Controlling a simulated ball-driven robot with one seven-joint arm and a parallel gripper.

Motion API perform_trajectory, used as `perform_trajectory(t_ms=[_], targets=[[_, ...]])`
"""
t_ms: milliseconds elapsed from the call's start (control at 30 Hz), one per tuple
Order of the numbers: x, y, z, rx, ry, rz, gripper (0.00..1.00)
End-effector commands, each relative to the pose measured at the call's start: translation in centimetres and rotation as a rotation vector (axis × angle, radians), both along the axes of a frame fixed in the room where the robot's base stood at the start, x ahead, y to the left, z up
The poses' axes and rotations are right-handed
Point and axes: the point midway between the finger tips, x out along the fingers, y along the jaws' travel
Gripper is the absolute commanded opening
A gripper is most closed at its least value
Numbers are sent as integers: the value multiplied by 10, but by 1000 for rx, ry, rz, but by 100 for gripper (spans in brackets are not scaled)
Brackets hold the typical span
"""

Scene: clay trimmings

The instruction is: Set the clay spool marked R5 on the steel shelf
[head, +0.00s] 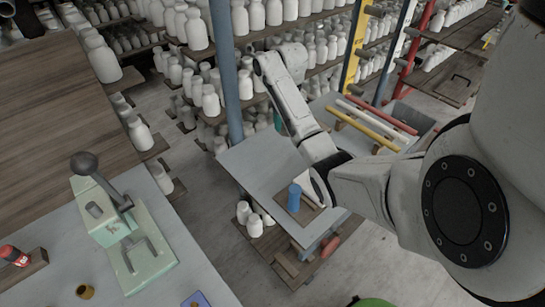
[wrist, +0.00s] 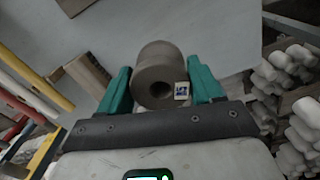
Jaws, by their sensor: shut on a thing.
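In the wrist view my gripper (wrist: 160,84) has its two green fingers shut on a brown-grey clay spool (wrist: 157,59), one finger on each side. The spool's round end with a dark centre hole faces the camera. A small white label with a blue mark (wrist: 181,91) sits on that end; its text is too blurred to read surely. A flat grey surface (wrist: 220,25) lies beyond the spool; I cannot tell whether they touch. In the head view a grey tabletop or shelf (head: 258,158) lies below my arm. The spool is not visible there.
A blue cylinder (head: 294,198) stands on a small wooden board (head: 311,211) on the grey surface. White bottles (head: 211,100) crowd the racks behind. A blue post (head: 224,60) rises beside my arm. Coloured bars (head: 372,124) lie to the right. A pale green press (head: 148,262) stands at left.

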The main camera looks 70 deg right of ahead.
Motion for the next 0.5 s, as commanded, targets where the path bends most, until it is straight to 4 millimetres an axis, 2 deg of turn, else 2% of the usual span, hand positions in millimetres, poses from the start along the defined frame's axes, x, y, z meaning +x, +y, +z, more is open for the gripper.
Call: perform_trajectory(t_ms=[33, 300, 400, 500], targets=[[12, 6, -11, -1, 0, 6, 25], [65, 36, -39, -2, -1, 6, 25], [72, 40, -55, -2, -1, 3, 25], [82, 46, -60, 0, 1, 2, 25]])
